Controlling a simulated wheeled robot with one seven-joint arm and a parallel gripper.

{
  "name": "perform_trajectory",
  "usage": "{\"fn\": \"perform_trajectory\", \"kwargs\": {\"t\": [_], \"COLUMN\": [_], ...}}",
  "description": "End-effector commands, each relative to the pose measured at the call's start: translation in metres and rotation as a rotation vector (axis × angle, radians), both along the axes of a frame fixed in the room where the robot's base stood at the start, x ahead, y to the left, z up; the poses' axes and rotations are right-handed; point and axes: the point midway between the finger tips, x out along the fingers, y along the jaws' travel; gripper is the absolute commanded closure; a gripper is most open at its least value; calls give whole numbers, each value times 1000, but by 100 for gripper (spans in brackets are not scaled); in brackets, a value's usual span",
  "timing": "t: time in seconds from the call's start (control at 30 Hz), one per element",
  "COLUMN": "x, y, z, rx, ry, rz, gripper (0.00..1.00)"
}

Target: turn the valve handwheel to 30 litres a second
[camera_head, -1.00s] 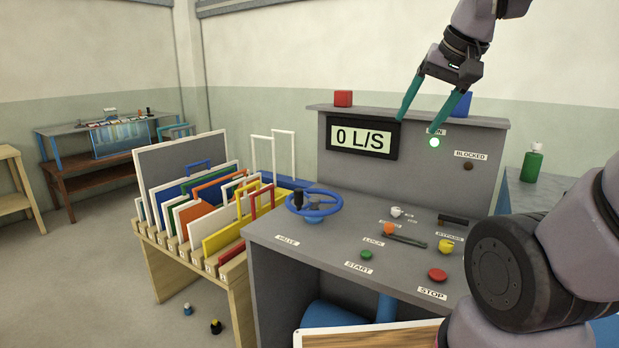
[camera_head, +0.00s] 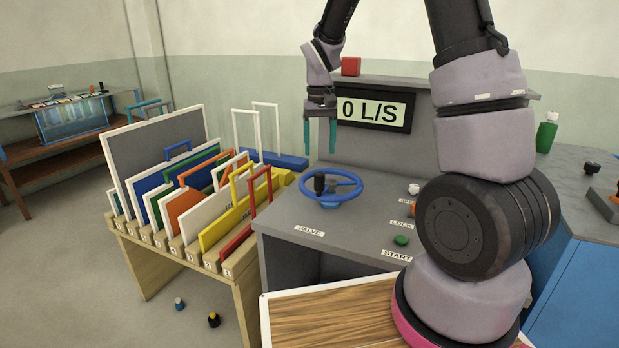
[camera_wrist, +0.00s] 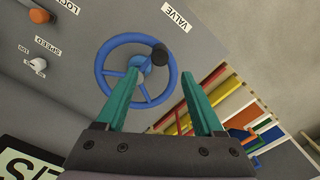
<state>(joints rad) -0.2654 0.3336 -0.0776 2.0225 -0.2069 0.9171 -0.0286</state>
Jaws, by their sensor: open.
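The blue valve handwheel (camera_head: 331,188) lies flat on the grey console top, with a black knob (camera_head: 319,184) on its left rim. The VALVE label (camera_head: 309,231) is in front of it. The display (camera_head: 370,110) on the console's back panel reads 0 L/S. My gripper (camera_head: 320,135) points down above and behind the wheel, apart from it, with its teal fingers spread and nothing between them. In the wrist view the wheel (camera_wrist: 137,70) shows beyond the fingertips of my gripper (camera_wrist: 163,80), with the black knob (camera_wrist: 159,55) at its upper right.
A wooden rack (camera_head: 143,243) of coloured framed panels stands left of the console, close to the wheel. A green START button (camera_head: 401,240) and a white SPEED knob (camera_head: 413,188) sit to the right. A red block (camera_head: 351,66) rests on the back panel's ledge. My arm hides the console's right part.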

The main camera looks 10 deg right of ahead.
Motion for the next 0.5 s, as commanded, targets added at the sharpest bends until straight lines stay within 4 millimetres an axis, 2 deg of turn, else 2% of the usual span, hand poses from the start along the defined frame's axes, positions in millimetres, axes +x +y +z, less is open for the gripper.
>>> {"fn": "perform_trajectory", "kwargs": {"t": [0.17,0.5], "x": [-1,-1], "y": [-1,0], "z": [-24,-86], "rx": [-2,-1], "ry": [5,3], "rz": [0,0], "gripper": [31,31]}}
